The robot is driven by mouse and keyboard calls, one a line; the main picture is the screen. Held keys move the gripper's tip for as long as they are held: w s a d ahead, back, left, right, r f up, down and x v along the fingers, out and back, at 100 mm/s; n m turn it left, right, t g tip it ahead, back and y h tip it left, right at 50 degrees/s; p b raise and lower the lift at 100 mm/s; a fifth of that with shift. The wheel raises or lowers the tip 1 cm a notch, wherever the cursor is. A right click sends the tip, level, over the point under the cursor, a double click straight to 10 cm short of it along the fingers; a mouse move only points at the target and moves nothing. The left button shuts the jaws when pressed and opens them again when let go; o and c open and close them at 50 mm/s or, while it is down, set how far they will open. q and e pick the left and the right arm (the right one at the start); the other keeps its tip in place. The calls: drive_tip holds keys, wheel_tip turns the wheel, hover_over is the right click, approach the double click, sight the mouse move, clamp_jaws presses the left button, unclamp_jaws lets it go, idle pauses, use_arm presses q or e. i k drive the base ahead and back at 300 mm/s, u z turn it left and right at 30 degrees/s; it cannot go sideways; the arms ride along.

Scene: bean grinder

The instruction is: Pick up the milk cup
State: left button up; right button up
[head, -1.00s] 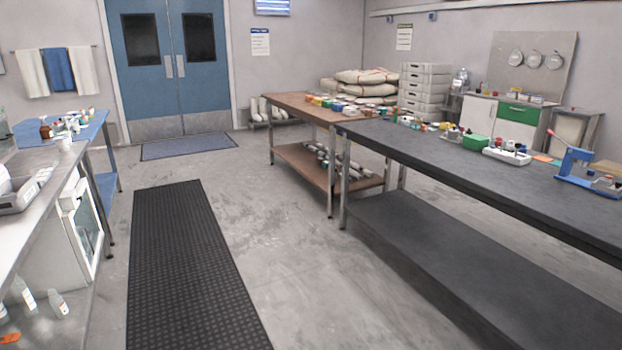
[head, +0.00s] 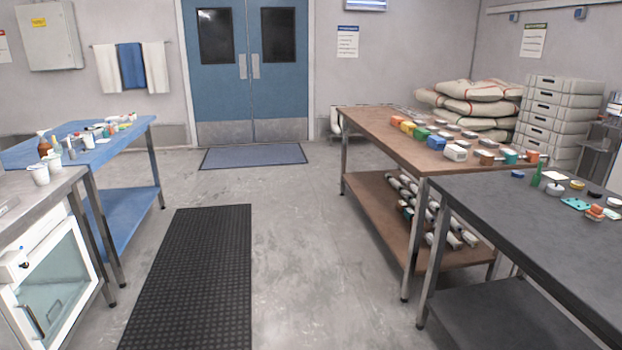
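Neither of my grippers is in the head view. I cannot tell which thing is the milk cup. Small white cups (head: 40,173) stand at the far right corner of the metal counter (head: 22,197) at the left. More small white items and a brown bottle (head: 44,146) stand on the blue table (head: 112,148) behind it. They are too small to tell apart clearly.
A brown wooden table (head: 385,130) with colored boxes and a dark table (head: 500,215) stand at the right. A black mat (head: 190,280) lies on the open floor between the rows. Blue double doors (head: 250,70) close the far end. A glass-fronted cabinet (head: 60,270) sits under the left counter.

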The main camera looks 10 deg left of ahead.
sight(40, 176)
drive_tip(key=u, duration=0.4)
drive_tip(key=i, duration=2.35)
drive_tip(key=u, duration=1.85)
drive_tip(key=i, duration=1.55)
drive_tip(key=u, duration=1.15)
drive_tip(key=i, duration=0.3)
drive_tip(key=u, duration=0.25)
